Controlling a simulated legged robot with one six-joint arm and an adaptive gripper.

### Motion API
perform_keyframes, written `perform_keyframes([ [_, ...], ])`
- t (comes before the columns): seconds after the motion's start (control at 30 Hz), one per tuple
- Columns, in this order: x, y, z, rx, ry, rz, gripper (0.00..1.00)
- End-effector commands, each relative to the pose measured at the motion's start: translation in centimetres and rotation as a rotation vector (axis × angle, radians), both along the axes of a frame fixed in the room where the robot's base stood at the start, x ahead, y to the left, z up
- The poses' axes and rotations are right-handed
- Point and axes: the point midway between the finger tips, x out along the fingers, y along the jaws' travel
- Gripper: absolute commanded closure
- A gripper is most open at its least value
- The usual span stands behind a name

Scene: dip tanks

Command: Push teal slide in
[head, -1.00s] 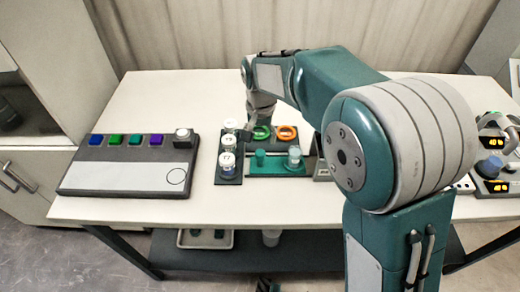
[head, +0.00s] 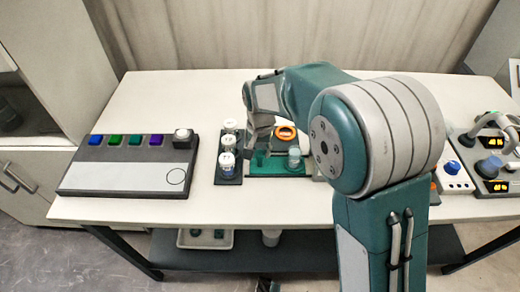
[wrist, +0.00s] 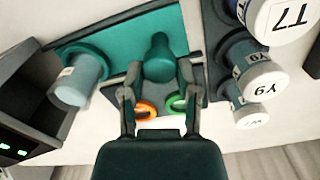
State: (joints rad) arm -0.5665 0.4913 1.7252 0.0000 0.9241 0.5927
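The teal slide (head: 290,170) is a flat teal plate in a dark frame on the table. It also fills the upper middle of the wrist view (wrist: 115,45). An upright teal knob (wrist: 158,62) stands on it, with a pale blue-capped cup (head: 294,158) on its other end; the cup is at left in the wrist view (wrist: 80,80). My gripper (wrist: 159,72) is open, with one finger on each side of the knob and a visible gap at each side. In the head view my gripper (head: 261,145) is just above the knob and partly hides it.
A dark rack of white-capped labelled vials (head: 228,162) stands close beside the slide. A button panel (head: 130,165) is at left, and boxes with displays (head: 492,168) are at right.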

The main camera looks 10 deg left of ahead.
Motion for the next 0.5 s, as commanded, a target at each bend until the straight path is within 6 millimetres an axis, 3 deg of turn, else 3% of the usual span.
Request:
perform_keyframes([
  [0.17,0.3,-1.0,-0.1,0.0,0.001,-0.003,1.0],
  [0.5,2.1,-8.7,-0.1,0.0,0.002,-0.005,1.0],
])
